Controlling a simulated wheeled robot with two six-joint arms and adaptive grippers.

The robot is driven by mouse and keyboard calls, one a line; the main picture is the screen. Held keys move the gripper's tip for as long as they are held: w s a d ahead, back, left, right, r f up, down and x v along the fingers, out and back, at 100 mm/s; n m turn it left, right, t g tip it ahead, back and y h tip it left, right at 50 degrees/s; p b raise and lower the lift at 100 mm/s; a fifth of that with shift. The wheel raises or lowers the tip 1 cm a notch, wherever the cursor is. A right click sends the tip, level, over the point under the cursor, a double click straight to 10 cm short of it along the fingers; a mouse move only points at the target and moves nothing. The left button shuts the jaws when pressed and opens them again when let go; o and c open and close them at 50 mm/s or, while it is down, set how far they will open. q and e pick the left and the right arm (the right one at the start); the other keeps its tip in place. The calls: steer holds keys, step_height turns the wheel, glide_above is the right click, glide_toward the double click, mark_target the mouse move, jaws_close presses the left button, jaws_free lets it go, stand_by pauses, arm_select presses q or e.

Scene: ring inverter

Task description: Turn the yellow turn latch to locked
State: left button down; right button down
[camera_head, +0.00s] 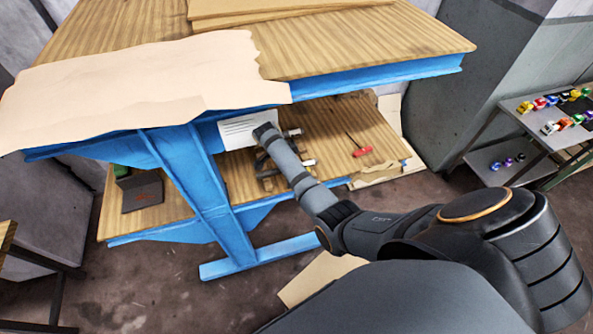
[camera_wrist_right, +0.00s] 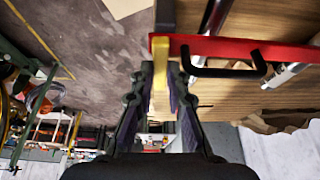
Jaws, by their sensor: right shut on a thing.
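The yellow turn latch (camera_wrist_right: 160,50) shows in the right wrist view as a narrow yellow piece pointing down the picture, at the left end of a red bar (camera_wrist_right: 225,47). My right gripper (camera_wrist_right: 160,78) is shut on it, with one dark finger on each side. In the head view my right arm reaches in from the lower right to the workbench's underside, where its far end (camera_head: 267,134) is beside a white printed sheet (camera_head: 238,129). The latch and fingertips cannot be made out there. My left gripper is not in view.
A blue-framed workbench (camera_head: 190,165) with a wooden top stands over a lower shelf. A red-handled screwdriver (camera_head: 362,152) and a grey box (camera_head: 143,192) lie on that shelf. A black handle (camera_wrist_right: 228,72) is close right of the latch. Toy cars stand on a rack (camera_head: 520,135) at right.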

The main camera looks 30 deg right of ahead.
steer(key=shift+w+m, duration=0.1)
steer(key=shift+m, duration=0.2)
steer(key=c, duration=1.3)
jaws_free()
